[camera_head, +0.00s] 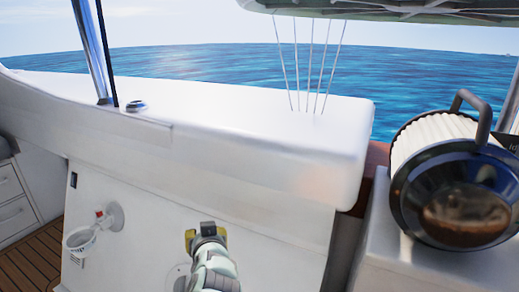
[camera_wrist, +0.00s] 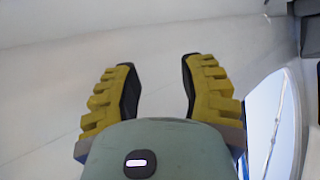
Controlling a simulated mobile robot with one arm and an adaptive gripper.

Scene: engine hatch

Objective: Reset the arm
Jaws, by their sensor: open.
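My gripper (camera_head: 207,235) shows at the bottom middle of the head view, in front of the white hull wall. In the wrist view my gripper (camera_wrist: 160,85) has its two yellow, ridged fingers with dark inner pads spread apart. The gap between them is empty, with only a plain pale surface behind. The gripper is open and holds nothing. My pale arm reaches up to it from the bottom edge of the head view.
A white wall fixture with a basket-like holder (camera_head: 80,240) is left of my gripper. A large dark-fronted round device (camera_head: 465,205) stands on a white ledge at right. The white deck top (camera_head: 240,110) is mostly clear. Drawers (camera_head: 15,205) are at far left.

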